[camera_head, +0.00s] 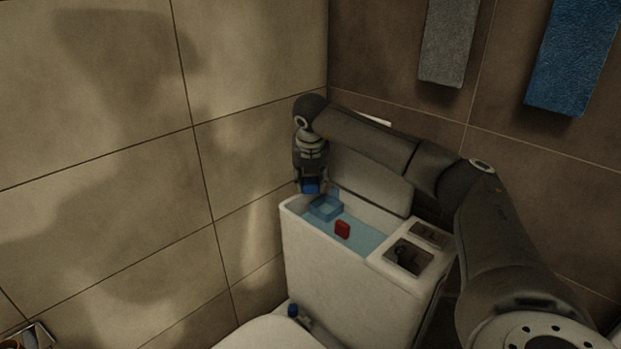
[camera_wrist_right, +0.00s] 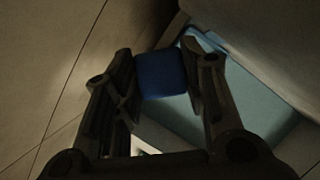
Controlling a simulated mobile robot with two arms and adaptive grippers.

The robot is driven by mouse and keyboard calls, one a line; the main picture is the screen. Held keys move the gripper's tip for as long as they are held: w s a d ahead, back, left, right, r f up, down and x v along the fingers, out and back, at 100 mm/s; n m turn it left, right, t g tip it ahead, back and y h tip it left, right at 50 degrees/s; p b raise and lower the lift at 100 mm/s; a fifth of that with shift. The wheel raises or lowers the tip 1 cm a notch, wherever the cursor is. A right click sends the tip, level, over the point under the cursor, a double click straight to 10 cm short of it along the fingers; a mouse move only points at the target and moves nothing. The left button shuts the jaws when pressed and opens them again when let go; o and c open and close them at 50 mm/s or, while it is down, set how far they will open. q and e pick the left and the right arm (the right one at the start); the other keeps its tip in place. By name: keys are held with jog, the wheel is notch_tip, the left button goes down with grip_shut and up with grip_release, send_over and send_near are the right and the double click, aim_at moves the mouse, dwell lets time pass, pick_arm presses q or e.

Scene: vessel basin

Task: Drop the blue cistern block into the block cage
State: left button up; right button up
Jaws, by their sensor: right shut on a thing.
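My right gripper (camera_head: 311,183) is shut on the blue cistern block (camera_head: 310,187). In the wrist view the block (camera_wrist_right: 160,74) sits between the two fingertips. The gripper points down over the left end of the open white cistern, with the block above the rim. A light-blue open box (camera_head: 325,208), which looks like the block cage, sits inside the cistern at its left end, just below and to the right of the block. In the wrist view a blue edge, likely of this cage, is partly hidden behind the right finger. My left gripper is not in view.
The cistern (camera_head: 335,275) holds pale-blue water with a red block (camera_head: 342,229) in it. A dark square opening (camera_head: 408,257) is at its right end. A pale panel (camera_head: 371,178) stands behind. The tiled wall is close on the left; towels hang upper right.

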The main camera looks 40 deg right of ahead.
jog(key=shift+f, duration=0.3)
jog(key=o, duration=1)
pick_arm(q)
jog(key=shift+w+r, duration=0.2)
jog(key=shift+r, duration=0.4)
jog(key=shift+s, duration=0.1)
pick_arm(e)
notch_tip(320, 180, up, 2)
jog(key=shift+s+a+r, duration=0.1)
jog(key=shift+a+r, duration=0.05)
jog(key=shift+r, duration=0.05)
pick_arm(q)
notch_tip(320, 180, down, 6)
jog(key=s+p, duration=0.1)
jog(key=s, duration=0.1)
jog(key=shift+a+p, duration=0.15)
jog(key=shift+p, duration=0.15)
pick_arm(e)
jog(key=v, duration=1)
jog(key=shift+r, duration=0.25)
jog(key=shift+s+a, duration=0.1)
